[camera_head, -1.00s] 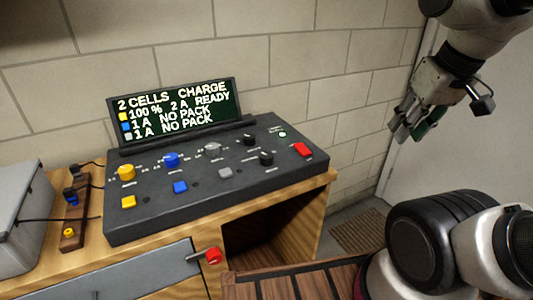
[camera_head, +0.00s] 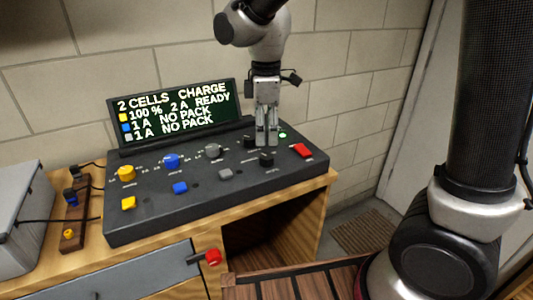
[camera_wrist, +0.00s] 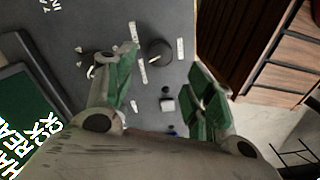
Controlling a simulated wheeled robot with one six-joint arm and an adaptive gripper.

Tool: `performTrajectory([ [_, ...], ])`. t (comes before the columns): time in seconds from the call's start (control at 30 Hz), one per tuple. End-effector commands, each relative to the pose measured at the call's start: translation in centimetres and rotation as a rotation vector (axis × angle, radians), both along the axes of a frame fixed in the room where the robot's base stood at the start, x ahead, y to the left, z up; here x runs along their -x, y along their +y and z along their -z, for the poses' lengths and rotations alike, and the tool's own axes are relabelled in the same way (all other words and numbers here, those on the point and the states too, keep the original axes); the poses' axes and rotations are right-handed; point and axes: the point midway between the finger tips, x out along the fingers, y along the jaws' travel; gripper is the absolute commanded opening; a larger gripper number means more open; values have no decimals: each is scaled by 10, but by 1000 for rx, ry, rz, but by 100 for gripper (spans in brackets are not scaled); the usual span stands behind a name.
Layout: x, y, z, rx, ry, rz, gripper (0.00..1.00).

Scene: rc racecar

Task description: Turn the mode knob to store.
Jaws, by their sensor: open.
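The dark control console (camera_head: 215,205) carries two black knobs, a rear one (camera_head: 249,142) and a front one (camera_head: 266,158). Their labels are too small to read, so I cannot tell which is the mode knob. The screen (camera_head: 175,112) reads "2 CELLS CHARGE". My gripper (camera_head: 266,143) points down over the console's right part, by the black knobs. In the wrist view its green-padded fingers (camera_wrist: 165,75) are apart and empty. The front black knob (camera_wrist: 160,52) shows between them; the rear one (camera_wrist: 97,65) is partly hidden by the left finger. Contact cannot be told.
Yellow (camera_head: 126,173), blue (camera_head: 172,160) and grey (camera_head: 212,151) knobs stand to the left. A red button (camera_head: 302,150) is close on the right, beside a green light (camera_head: 282,135). A grey box (camera_head: 20,220) stands at the far left. A block wall is behind.

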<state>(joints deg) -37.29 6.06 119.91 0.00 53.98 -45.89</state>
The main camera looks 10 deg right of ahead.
Motion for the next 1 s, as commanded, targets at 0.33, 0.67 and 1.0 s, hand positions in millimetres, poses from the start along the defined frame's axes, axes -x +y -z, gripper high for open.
performTrajectory([
  [0.33, 1, -1, 55, 3, 3, 1, 54],
  [0.67, 0, -1, 73, 1, 1, 3, 54],
  [1.0, 0, -1, 73, 0, 0, 3, 16],
])
